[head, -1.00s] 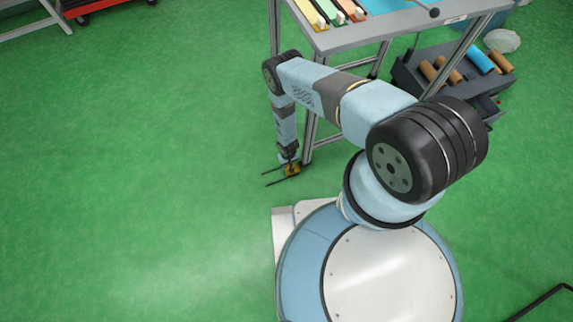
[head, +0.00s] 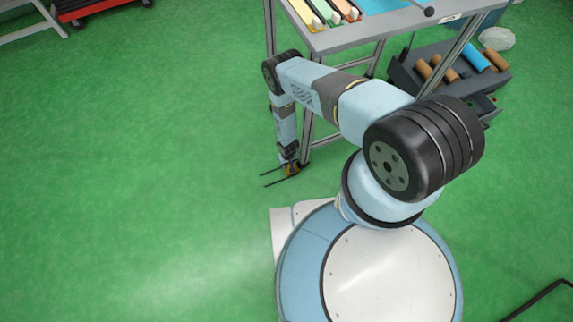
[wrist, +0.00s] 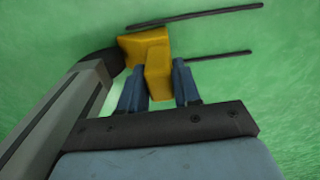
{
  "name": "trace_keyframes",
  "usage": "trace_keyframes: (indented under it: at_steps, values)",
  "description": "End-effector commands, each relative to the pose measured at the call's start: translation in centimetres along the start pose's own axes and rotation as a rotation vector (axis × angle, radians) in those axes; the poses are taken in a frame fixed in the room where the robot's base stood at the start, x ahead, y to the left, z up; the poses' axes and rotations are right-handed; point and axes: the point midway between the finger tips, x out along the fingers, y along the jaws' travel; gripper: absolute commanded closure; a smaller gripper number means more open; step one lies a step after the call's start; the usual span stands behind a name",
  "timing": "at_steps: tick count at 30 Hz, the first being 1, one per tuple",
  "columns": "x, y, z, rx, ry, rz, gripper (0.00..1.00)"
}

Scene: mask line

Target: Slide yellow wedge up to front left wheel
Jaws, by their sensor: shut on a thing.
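The yellow wedge (wrist: 156,62) is between the two blue fingers of my gripper (wrist: 157,88), which is shut on it. In the head view the wedge (head: 292,169) shows small and low at the floor, under my gripper (head: 289,162). A dark rounded shape, which looks like the wheel (wrist: 100,63), is at the wedge's left edge in the wrist view, at the foot of a grey table leg (wrist: 62,115). The wedge and this shape look touching or almost so; I cannot tell which. In the head view the wheel is too small to make out.
Two thin dark bars (head: 281,180) reach left from the wedge, close to the floor. The grey table (head: 400,33) with coloured strips stands above and right of the gripper. A dark bin of rolls (head: 440,75) is at the right. Green floor is clear to the left.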

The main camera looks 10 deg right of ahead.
Motion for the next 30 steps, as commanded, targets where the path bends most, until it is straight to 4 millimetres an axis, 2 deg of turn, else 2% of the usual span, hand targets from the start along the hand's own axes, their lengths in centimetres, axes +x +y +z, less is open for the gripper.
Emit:
trace_keyframes:
  at_steps: [10, 11, 19, 30]
  values:
    - [-0.01, 0.45, 0.01, 0.0, 0.0, 0.0, 1.0]
    - [-0.01, 0.43, 0.01, 0.0, 0.0, 0.0, 0.65]
    - [0.0, 0.4, 0.01, 0.0, 0.0, 0.0, 0.39]
    - [-0.44, 0.39, 0.01, 0.0, 0.0, 0.0, 0.38]
